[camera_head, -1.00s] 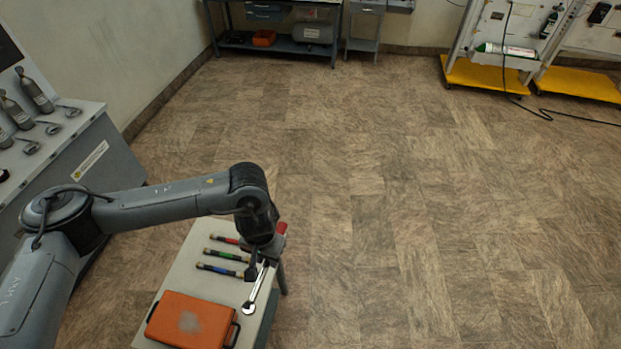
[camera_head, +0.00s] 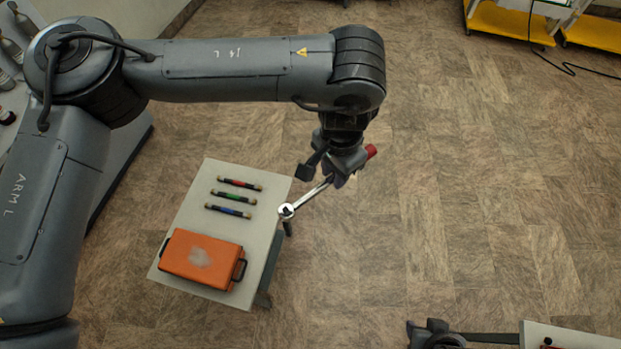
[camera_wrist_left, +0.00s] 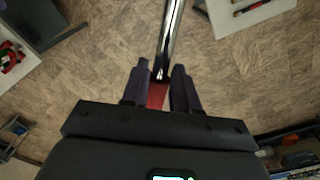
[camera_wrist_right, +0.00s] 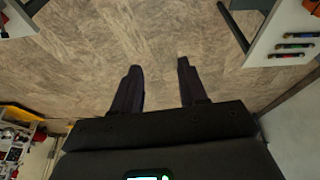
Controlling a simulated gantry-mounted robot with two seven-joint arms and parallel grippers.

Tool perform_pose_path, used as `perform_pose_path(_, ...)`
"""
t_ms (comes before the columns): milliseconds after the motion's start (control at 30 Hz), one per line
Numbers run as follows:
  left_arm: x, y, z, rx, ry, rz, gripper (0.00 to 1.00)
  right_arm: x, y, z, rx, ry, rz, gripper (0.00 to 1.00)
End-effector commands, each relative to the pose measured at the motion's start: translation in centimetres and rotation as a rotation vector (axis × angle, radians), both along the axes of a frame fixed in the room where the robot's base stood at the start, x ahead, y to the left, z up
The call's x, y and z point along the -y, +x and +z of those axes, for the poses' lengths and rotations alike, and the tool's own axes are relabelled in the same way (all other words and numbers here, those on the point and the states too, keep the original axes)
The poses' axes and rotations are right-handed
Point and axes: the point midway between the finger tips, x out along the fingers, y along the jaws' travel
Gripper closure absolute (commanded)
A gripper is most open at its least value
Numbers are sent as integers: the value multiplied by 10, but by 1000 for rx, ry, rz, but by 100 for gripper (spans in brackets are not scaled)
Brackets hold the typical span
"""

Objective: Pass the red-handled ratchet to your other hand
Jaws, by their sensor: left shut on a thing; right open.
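The ratchet (camera_head: 310,196) is in the air, with its silver head down to the left and its red handle end showing past the fingers. My left gripper (camera_head: 338,177) is shut on it near the red handle. In the left wrist view the red handle (camera_wrist_left: 157,95) lies between the fingers (camera_wrist_left: 160,78), and the chrome shaft (camera_wrist_left: 171,38) runs up out of the picture. My right gripper (camera_wrist_right: 157,72) is open and empty in the right wrist view, above bare floor. I cannot make it out surely in the head view.
A small table (camera_head: 190,215) holds an orange case (camera_head: 202,259) and several coloured bars, including a green one (camera_head: 233,197). Its corner lies below the ratchet head. Another pale surface (camera_head: 560,338) shows at bottom right. The floor right of my left gripper is clear.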

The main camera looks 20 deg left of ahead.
Motion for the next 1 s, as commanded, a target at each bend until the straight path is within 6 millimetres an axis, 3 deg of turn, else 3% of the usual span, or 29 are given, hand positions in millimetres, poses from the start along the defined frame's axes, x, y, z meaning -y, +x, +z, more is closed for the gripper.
perform_pose_path(233,25,5,29,2,1,-98,100,1,0,0,1,-4,2,57)
perform_pose_path(267,26,6,31,1,2,-104,100,1,0,0,1,-4,2,53)
perform_pose_path(567,33,6,38,0,0,-131,100,-1,1,1,2,17,-44,53)
perform_pose_path(833,33,6,38,0,0,-130,100,-5,11,5,57,128,-317,53)
perform_pose_path(1000,33,6,38,0,0,-130,100,-19,26,12,132,270,-529,53)
